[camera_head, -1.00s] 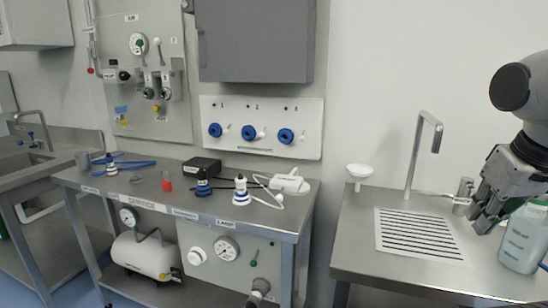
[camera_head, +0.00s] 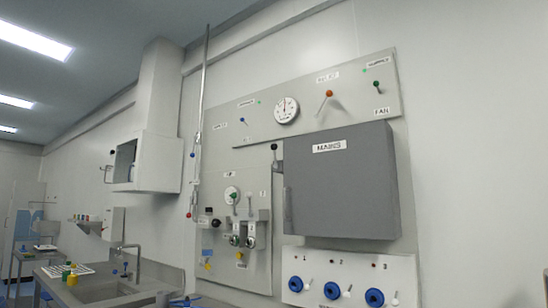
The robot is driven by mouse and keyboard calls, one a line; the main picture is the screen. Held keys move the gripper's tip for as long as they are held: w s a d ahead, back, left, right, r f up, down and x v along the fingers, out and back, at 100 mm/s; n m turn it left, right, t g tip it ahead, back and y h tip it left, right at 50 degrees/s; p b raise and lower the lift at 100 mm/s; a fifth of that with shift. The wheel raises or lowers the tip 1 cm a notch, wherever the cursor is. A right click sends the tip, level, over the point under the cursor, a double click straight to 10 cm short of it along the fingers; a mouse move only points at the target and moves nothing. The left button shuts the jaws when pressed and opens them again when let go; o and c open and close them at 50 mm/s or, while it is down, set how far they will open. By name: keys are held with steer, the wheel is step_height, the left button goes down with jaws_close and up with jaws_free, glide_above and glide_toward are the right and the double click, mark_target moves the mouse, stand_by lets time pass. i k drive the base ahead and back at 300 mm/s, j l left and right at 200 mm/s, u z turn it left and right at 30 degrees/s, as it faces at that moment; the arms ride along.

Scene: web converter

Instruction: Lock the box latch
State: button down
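A grey box (camera_head: 345,190) labelled MAINS is mounted on the wall panel, right of centre. Its front looks closed. A small dark lever with a round black knob (camera_head: 274,148) sits at the upper left edge of the box, and it may be the latch. A grey vertical bar handle (camera_head: 287,210) is on the left side of the box front. Whether the latch is engaged cannot be told at this size. My gripper is not in view.
A panel above the box carries a gauge (camera_head: 286,110) and small levers. Below the box is a white panel with blue knobs (camera_head: 332,290). Valves (camera_head: 242,240) and a vertical pipe (camera_head: 197,130) are to the left. A sink bench (camera_head: 100,290) stands farther left.

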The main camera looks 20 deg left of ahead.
mark_target(273, 146)
steer(key=i+j, duration=0.1)
steer(key=j, duration=0.55)
steer(key=i+j, duration=0.1)
steer(key=j, duration=0.5)
steer(key=i+j, duration=0.15)
steer(key=j, duration=0.5)
steer(key=i+j, duration=0.1)
steer(key=j, duration=0.5)
steer(key=i+j, duration=0.1)
steer(key=j, duration=0.55)
steer(key=i+j+z, duration=0.1)
steer(key=j, duration=0.5)
steer(key=i+j, duration=0.1)
steer(key=j, duration=0.55)
